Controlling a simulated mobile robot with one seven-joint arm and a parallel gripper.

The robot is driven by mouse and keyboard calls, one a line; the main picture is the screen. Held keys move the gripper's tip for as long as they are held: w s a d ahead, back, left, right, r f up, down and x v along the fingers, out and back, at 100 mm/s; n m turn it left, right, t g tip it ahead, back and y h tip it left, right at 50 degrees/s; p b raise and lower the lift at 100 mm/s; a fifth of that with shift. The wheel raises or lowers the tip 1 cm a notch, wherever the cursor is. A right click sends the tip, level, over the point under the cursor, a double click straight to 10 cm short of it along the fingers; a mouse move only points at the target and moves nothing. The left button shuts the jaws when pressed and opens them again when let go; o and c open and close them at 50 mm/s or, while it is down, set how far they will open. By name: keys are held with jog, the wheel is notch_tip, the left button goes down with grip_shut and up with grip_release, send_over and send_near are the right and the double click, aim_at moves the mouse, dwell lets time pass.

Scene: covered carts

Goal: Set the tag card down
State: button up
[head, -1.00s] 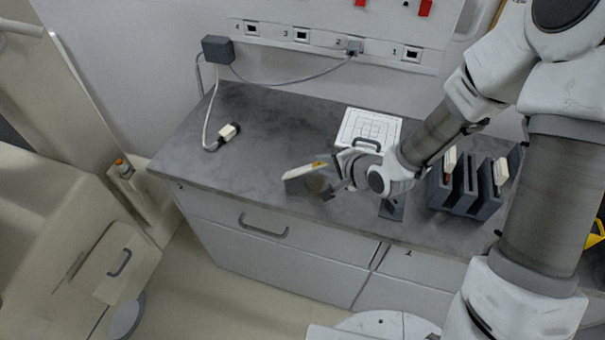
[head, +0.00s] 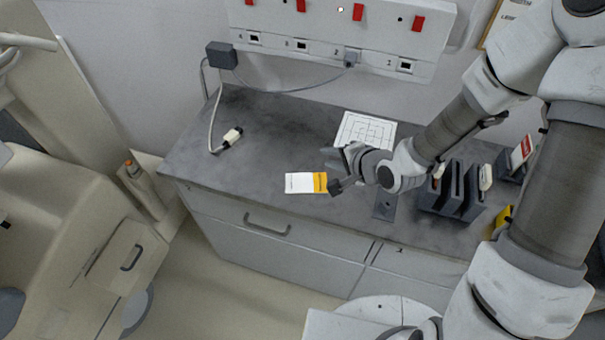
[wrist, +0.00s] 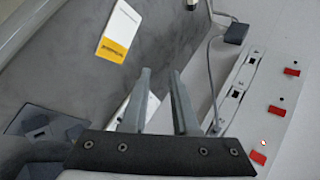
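The tag card (head: 306,183) is white with a yellow band at its right end. It lies flat on the grey counter (head: 265,130), near the front edge. My gripper (head: 334,169) is just to the right of the card and apart from it. In the wrist view the card (wrist: 120,31) shows whole, beyond the fingertips. The two fingers of my gripper (wrist: 160,72) stand apart with nothing between them, so it is open and empty.
A white sheet with a printed grid (head: 366,129) lies behind my gripper. A dark slotted rack (head: 452,195) stands to the right. The wall socket panel (head: 340,40) is behind. The counter left of the card is clear.

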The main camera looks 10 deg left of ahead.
jog(key=shift+r, duration=0.15)
jog(key=shift+d, duration=0.1)
jog(key=s+d+r+n+h, duration=0.1)
jog(key=d+r+n+h, duration=0.5)
jog(key=d+r, duration=0.75)
jog(key=s+d+r+n, duration=0.1)
jog(key=s+d+r, duration=0.1)
jog(key=s+r, duration=0.3)
jog(key=s+d+r+n+g+h, duration=0.1)
jog(key=s+d+r, duration=0.2)
jog(key=s+r, duration=0.3)
jog(key=s, duration=0.5)
jog(key=shift+s+d+n, duration=0.25)
jog(key=shift+n, duration=0.05)
